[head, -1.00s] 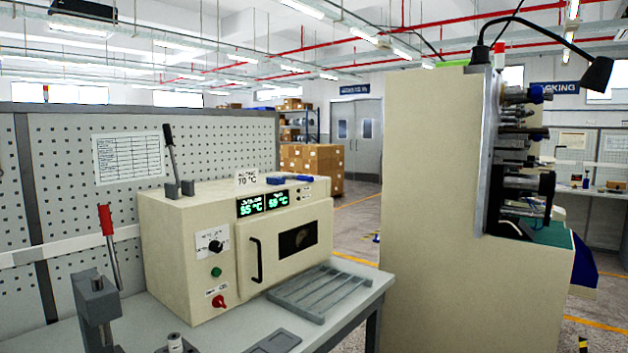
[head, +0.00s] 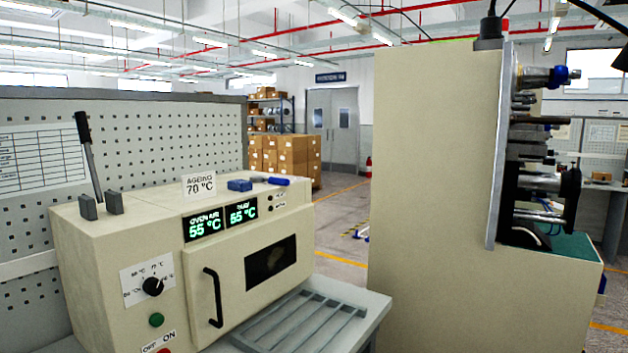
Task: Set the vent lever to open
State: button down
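A black-gripped lever (head: 89,155) stands on top of the cream oven (head: 120,225) at its left end, between two grey blocks (head: 101,206). It is tilted slightly to the left, and I take it to be the vent lever. No open or shut marking for it is readable. The oven front has a dial (head: 152,286), a green button (head: 156,320), displays (head: 222,220) reading 55 °C and a closed door with a black handle (head: 213,297). My gripper is not in view.
A grey rack (head: 305,322) lies on the bench right of the oven door. A blue object (head: 240,185) and an "AGEING 70 °C" card (head: 199,185) are on the oven top. A tall cream machine (head: 435,190) stands at right, with a floor gap between.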

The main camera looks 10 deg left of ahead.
aim_at(273, 181)
jog(key=u, duration=0.25)
jog(key=i, duration=0.7)
jog(key=u, duration=0.55)
